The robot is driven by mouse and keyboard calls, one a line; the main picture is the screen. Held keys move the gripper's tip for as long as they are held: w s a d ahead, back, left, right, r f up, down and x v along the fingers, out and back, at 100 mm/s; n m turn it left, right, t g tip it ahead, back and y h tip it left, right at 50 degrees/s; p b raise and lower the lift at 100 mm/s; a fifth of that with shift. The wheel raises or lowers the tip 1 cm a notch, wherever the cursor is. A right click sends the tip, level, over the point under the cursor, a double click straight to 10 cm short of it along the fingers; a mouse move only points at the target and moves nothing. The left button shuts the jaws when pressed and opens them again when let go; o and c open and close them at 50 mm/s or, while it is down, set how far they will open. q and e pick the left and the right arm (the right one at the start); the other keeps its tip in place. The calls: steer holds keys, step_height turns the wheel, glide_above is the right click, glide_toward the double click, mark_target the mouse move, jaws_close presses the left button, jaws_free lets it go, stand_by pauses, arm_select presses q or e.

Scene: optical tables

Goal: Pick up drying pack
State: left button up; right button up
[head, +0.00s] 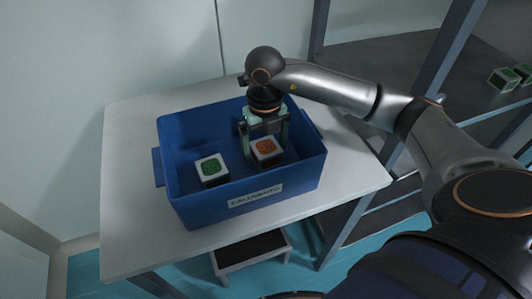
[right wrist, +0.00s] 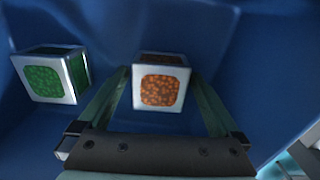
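The drying pack could be either of two small white boxes in a blue bin (head: 190,214); the frames do not show which. One has an orange grainy face (head: 266,149), the other a green grainy face (head: 211,168). My right gripper (head: 264,140) reaches down into the bin with its fingers spread on either side of the orange box. In the right wrist view the orange box (right wrist: 160,90) lies between the two open fingers, with gaps beside it. The green box (right wrist: 45,82) is to the left, outside the fingers. My left gripper is not in view.
The bin has a white label on its front and stands on a white table (head: 125,190). Its walls surround the gripper closely. More small green-faced boxes (head: 504,79) sit on a dark shelf at the right. A low stool (head: 250,252) stands below the table front.

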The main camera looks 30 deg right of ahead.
steer(key=c, duration=1.3)
